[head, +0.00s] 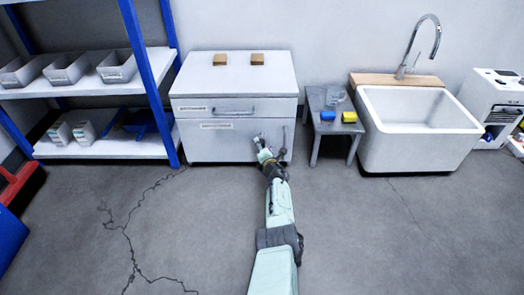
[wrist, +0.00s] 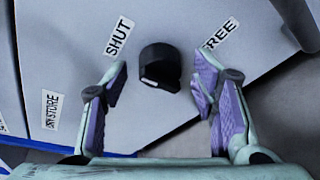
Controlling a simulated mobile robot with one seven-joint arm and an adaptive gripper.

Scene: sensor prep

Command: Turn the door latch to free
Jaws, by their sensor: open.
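The door latch, a black knob (wrist: 160,66), sits on the pale cabinet door between a SHUT label (wrist: 119,37) on the left and a FREE label (wrist: 220,36) on the right. A small pale mark shows on its lower edge; I cannot tell exactly which label the knob points to. My gripper (wrist: 158,84) is open, with one purple-padded finger on each side of the knob and gaps on both sides. In the head view my gripper (head: 270,150) is at the lower door of the white cabinet (head: 218,150), and I cannot make out the latch there.
A drawer with a grey handle (head: 233,110) is above the door. A small grey table (head: 335,127) with a blue and a yellow sponge and a sink (head: 415,130) stand to the right. Blue-framed shelves (head: 100,150) stand left. The floor in front is clear.

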